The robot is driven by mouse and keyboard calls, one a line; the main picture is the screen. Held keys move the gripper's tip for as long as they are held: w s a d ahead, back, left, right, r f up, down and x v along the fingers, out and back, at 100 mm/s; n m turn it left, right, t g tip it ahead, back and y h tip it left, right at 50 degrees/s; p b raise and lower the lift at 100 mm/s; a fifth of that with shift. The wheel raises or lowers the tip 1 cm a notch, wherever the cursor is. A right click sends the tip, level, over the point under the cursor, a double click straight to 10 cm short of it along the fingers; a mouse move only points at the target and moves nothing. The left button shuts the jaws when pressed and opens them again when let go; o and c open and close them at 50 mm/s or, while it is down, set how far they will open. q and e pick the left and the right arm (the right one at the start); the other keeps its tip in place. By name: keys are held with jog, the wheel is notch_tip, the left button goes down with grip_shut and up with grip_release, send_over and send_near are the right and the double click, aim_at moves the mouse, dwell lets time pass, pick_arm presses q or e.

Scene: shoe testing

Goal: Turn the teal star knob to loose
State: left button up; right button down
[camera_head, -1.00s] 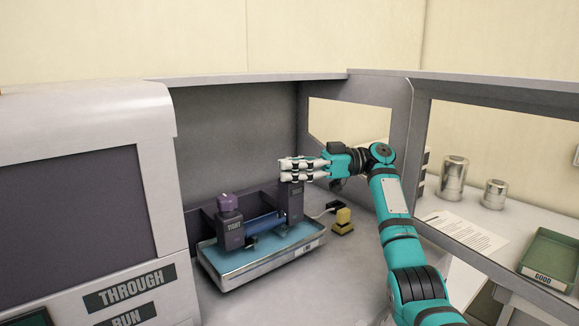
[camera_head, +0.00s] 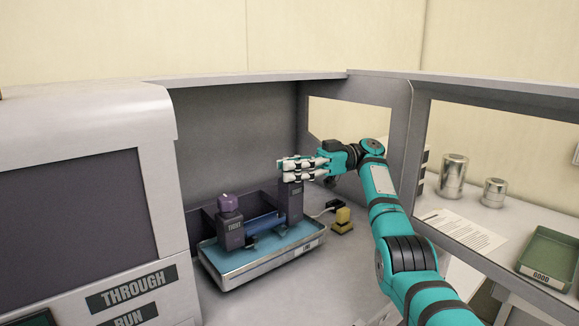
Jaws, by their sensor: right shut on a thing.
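My right gripper (camera_head: 302,168) is at the top of the right dark post (camera_head: 290,205) of a fixture on a blue-topped tray (camera_head: 262,262). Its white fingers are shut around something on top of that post. The fingers hide what they hold; no teal star knob shows clearly, so it is presumably the thing between them. A purple knob (camera_head: 228,203) sits on the left dark post (camera_head: 231,235), which bears a small label. My left gripper is not in view.
A yellow block (camera_head: 342,221) with a dark cable stands right of the tray. A grey machine (camera_head: 75,200) fills the left. Bench walls (camera_head: 400,130) stand close to my right arm. Metal canisters (camera_head: 452,177), a paper (camera_head: 462,231) and a green bin (camera_head: 552,253) lie at right.

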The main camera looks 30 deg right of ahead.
jog(key=shift+r+n+g, duration=0.2)
jog(key=shift+n+g, duration=0.1)
dwell(1.6)
jog(key=c, duration=1.3)
grip_release()
jog(key=o, duration=0.5)
jog(key=shift+d+f, duration=0.15)
jog(key=shift+d, duration=0.05)
jog(key=shift+c, duration=0.2)
jog(key=shift+a, duration=0.15)
jog(key=shift+f, duration=0.1)
